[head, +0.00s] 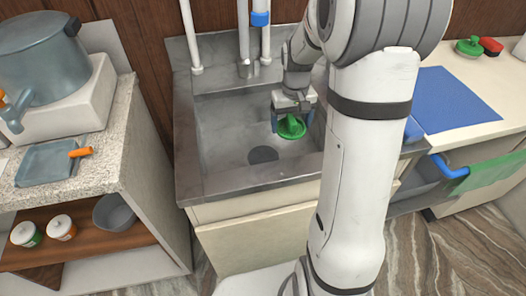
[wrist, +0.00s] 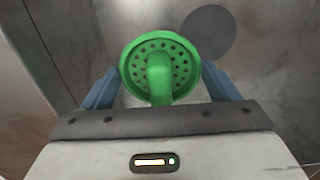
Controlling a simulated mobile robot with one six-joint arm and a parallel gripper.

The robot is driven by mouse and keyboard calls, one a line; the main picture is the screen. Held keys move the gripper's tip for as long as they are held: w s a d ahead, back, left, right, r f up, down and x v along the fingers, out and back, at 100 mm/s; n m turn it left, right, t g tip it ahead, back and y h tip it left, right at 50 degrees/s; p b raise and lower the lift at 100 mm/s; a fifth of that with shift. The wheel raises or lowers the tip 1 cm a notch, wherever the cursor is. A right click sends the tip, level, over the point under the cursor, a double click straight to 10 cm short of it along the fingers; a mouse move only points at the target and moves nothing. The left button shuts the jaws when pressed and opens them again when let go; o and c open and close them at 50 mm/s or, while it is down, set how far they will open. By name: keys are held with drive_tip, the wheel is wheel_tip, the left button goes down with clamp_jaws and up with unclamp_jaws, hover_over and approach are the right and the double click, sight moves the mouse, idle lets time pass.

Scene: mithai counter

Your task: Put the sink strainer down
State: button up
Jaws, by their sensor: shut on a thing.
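The sink strainer (head: 291,127) is a round green piece with small holes and a raised handle. My gripper (head: 290,108) is shut on it and holds it inside the grey metal sink (head: 215,122). In the wrist view the strainer (wrist: 160,68) sits between the two blue fingers of my gripper (wrist: 160,85), its perforated face and handle toward the camera. The dark round drain (head: 263,155) lies on the sink floor, below and left of the strainer in the head view. The drain (wrist: 208,32) also shows beyond the strainer, up and right, in the wrist view.
Taps and pipes (head: 245,68) stand at the back of the sink. A stone counter (head: 104,148) with a large pot (head: 36,55) is at left. A blue mat (head: 450,100) lies on the right counter, with a green scrubber (head: 469,47) behind it.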

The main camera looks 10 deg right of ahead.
sight(263, 157)
wheel_tip(263, 157, down, 8)
drive_tip(key=shift+a+f+b, duration=0.15)
drive_tip(key=shift+b, duration=0.3)
drive_tip(key=a, duration=0.3)
drive_tip(key=shift+a, duration=0.4)
drive_tip(key=a, duration=0.4)
drive_tip(key=shift+a, duration=0.3)
drive_tip(key=shift+d+f, duration=0.15)
drive_tip(key=shift+f, duration=0.45)
drive_tip(key=shift+d+f, duration=0.1)
drive_tip(key=shift+f, duration=0.05)
drive_tip(key=o, duration=1)
